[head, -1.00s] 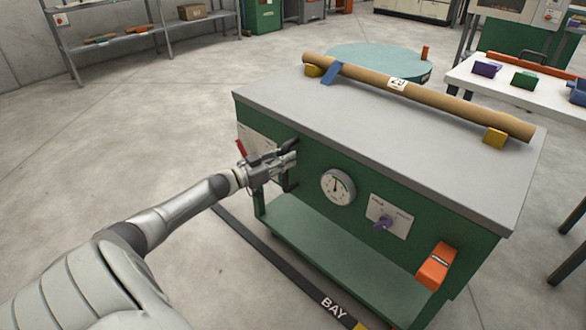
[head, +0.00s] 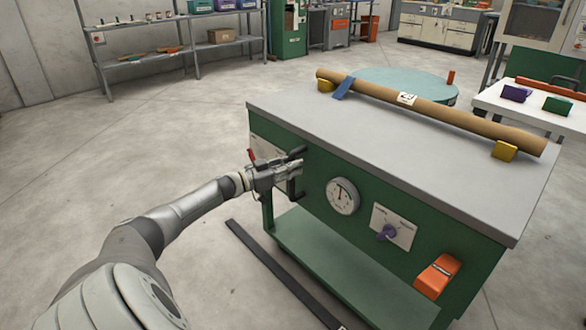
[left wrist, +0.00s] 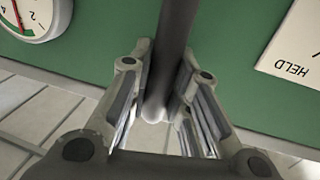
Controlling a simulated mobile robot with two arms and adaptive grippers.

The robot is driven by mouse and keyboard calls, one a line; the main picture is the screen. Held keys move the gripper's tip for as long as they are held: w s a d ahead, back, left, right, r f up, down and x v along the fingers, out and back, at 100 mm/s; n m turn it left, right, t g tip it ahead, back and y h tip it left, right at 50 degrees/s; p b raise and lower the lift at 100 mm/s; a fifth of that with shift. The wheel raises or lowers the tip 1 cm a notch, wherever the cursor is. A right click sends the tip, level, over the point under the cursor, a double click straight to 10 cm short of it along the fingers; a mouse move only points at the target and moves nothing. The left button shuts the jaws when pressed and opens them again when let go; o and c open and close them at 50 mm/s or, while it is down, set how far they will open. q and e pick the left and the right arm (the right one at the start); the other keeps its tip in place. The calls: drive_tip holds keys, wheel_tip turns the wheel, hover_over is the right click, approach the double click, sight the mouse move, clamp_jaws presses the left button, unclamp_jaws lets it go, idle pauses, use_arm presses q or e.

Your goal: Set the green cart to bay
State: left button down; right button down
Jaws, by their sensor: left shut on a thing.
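The green cart (head: 330,165) with a grey top stands in the middle of the head view. A dark upright handle (head: 291,187) is on its front, left of a round gauge (head: 343,196). My left gripper (head: 290,168) is shut on this handle. In the left wrist view the bar (left wrist: 172,50) runs between the two fingers. A dark floor strip (head: 270,263) lies in front of the cart. Its bay lettering (head: 342,327) is cut off at the bottom edge. The strip lies apart from the visible cart leg. My right gripper is not in view.
A long cardboard tube (head: 430,107) lies on yellow and blue blocks on the cart top. A purple knob (head: 387,232) and an orange box (head: 437,277) are on its front. A round teal table (head: 400,82) and a white table (head: 500,105) stand behind. Floor at left is clear.

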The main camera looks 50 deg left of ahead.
use_arm(q)
drive_tip(key=c, duration=1.3)
unclamp_jaws()
drive_tip(key=shift+s, duration=0.1)
drive_tip(key=shift+v, duration=5.95)
drive_tip(key=shift+a, duration=0.1)
drive_tip(key=shift+f, duration=0.1)
